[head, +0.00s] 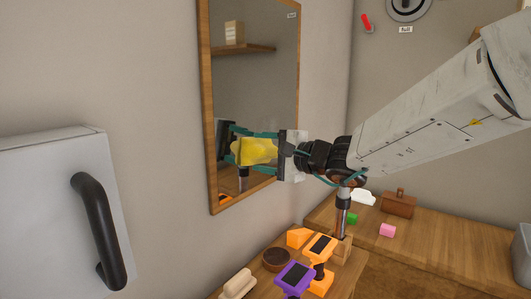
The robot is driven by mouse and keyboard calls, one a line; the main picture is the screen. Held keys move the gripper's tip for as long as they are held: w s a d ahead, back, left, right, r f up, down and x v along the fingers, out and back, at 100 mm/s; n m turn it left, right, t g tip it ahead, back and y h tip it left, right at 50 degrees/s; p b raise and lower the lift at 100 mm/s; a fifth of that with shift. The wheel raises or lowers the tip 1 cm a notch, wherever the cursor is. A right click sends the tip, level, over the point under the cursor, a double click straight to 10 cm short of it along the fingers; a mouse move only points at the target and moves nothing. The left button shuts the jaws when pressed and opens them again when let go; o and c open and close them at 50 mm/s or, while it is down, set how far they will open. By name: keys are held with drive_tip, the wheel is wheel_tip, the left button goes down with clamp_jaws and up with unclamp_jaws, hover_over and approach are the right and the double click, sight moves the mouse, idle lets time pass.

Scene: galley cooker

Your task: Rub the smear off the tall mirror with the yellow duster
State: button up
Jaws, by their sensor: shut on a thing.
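The tall mirror (266,87) hangs on the left wall in a wooden frame, tilted in the picture by the viewing angle. My gripper (262,149) reaches in from the right and is shut on the yellow duster (254,151). The duster is at the lower part of the mirror, against or very close to the glass; I cannot tell if it touches. A dark reflection of the gripper shows beside it at the left. I see no smear on the visible glass; the duster and gripper hide part of it.
Below the mirror, a wooden counter holds a purple item (294,279), orange items (319,247), a dark round bowl (276,259) and a pale object (238,284). A white door with a black handle (97,230) stands at left.

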sight(266, 125)
drive_tip(key=shift+w+d, duration=0.65)
drive_tip(key=shift+w, duration=0.2)
drive_tip(key=shift+s+a, duration=0.75)
drive_tip(key=shift+s, duration=0.2)
drive_tip(key=shift+w+d, duration=0.75)
drive_tip(key=shift+w, duration=0.2)
drive_tip(key=shift+s+a, duration=0.4)
drive_tip(key=shift+s, duration=0.1)
drive_tip(key=shift+w+d+r, duration=0.45)
drive_tip(key=shift+w+r, duration=0.15)
drive_tip(key=shift+r, duration=0.3)
drive_tip(key=shift+w+d+r, duration=0.5)
drive_tip(key=shift+w+r, duration=0.1)
drive_tip(key=shift+r, duration=0.35)
drive_tip(key=shift+w+d+r, duration=0.45)
drive_tip(key=shift+w+r, duration=0.15)
drive_tip(key=shift+r, duration=0.3)
drive_tip(key=shift+w, duration=0.1)
